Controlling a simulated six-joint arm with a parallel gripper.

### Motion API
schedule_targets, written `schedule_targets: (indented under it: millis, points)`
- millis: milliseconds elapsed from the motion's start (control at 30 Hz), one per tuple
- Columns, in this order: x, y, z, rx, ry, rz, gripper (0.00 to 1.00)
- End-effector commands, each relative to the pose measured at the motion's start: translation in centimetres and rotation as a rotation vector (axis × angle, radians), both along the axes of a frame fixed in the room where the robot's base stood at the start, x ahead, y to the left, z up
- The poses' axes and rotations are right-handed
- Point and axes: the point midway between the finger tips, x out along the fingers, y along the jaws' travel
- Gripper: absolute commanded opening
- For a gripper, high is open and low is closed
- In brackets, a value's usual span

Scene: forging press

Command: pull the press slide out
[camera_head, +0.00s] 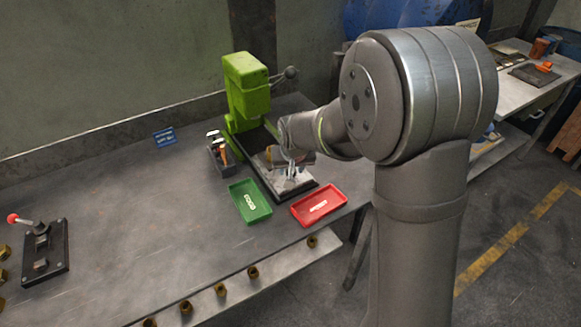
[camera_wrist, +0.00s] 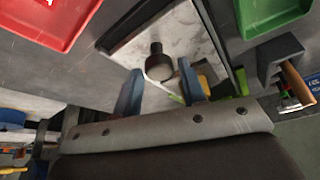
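The green press (camera_head: 246,92) stands at the back of the bench, with a dark rail base running forward from it. The press slide (camera_head: 290,182) is a pale metal plate at the front end of that base. In the wrist view the slide (camera_wrist: 200,42) carries a dark round knob (camera_wrist: 158,66). My gripper (camera_head: 290,160) is low over the plate, partly hidden by my wrist. In the wrist view its two blue-grey fingers (camera_wrist: 160,88) stand apart, with the knob just beyond the gap. Contact between fingers and knob cannot be told. A thin white curved piece lies beside the knob.
A green tray (camera_head: 240,202) and a red tray (camera_head: 318,212) flank the slide. A dark holder (camera_head: 217,158) with an orange-handled item stands left of the press. A red-knobbed lever fixture (camera_head: 38,246) is far left. The bench's middle left is clear.

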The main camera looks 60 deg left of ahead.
Motion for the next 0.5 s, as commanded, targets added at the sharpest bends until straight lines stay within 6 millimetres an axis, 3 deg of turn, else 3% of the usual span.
schedule_targets:
  millis: [367, 500]
  points:
    - [-0.1, -0.1, 0.1, -0.002, 0.001, 0.000, 0.50]
    - [-0.2, -0.4, 1.3, 0.001, 0.000, 0.000, 0.50]
